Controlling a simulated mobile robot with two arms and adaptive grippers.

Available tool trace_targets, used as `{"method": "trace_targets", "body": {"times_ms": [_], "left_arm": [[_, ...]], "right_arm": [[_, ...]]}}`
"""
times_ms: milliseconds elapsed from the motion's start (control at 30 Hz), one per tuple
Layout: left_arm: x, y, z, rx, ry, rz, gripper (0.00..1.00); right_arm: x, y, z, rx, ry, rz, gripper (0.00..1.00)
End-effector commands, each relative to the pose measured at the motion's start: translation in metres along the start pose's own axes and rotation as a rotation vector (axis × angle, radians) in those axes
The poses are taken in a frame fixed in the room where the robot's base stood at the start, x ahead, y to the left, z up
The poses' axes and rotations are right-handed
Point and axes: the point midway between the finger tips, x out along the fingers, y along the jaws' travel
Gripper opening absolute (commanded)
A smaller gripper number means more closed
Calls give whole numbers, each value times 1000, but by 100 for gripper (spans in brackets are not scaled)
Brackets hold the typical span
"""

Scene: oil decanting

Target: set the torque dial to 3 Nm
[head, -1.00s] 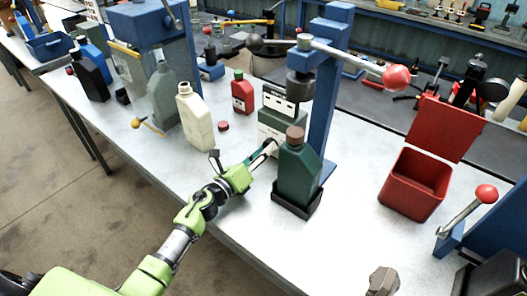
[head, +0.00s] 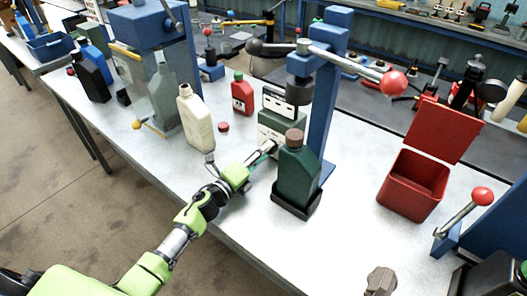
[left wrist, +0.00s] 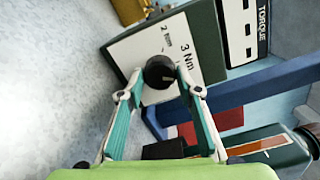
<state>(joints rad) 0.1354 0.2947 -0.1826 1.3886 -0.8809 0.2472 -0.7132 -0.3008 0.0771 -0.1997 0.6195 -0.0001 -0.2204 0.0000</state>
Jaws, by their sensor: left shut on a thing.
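The torque unit (head: 270,133) is a grey-green box with a pale front panel, behind the dark green bottle in the head view. In the left wrist view its panel (left wrist: 205,55) shows the marks "2 Nm" and "3 Nm" and a "TORQUE" label. The torque dial (left wrist: 160,70) is a round black knob; where its pointer stands is too small to tell for sure. My left gripper (left wrist: 158,80) has its fingertips on both sides of the dial and is shut on it. In the head view, this gripper (head: 266,149) reaches the panel's lower part. My right gripper is not in view.
A dark green bottle (head: 298,175) stands in a black holder just right of my left gripper. A blue press post (head: 323,115) rises behind it. A cream bottle (head: 195,120) and red cap (head: 223,127) are to the left. An open red bin (head: 408,190) stands right.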

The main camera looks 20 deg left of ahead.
Motion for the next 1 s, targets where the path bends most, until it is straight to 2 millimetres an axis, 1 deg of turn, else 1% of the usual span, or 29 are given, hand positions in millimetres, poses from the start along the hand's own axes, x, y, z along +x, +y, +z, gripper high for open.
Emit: {"method": "trace_targets", "body": {"times_ms": [200, 500, 700, 1000], "left_arm": [[0, -1, 1, -197, -1, 1, 11], [0, 0, 2, -404, -2, 1, 11], [0, 0, 1, -483, -2, 1, 11], [0, 1, 1, -524, -2, 1, 11]], "right_arm": [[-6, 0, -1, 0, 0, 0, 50], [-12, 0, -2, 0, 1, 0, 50], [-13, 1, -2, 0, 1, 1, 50], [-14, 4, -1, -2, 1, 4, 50]]}}
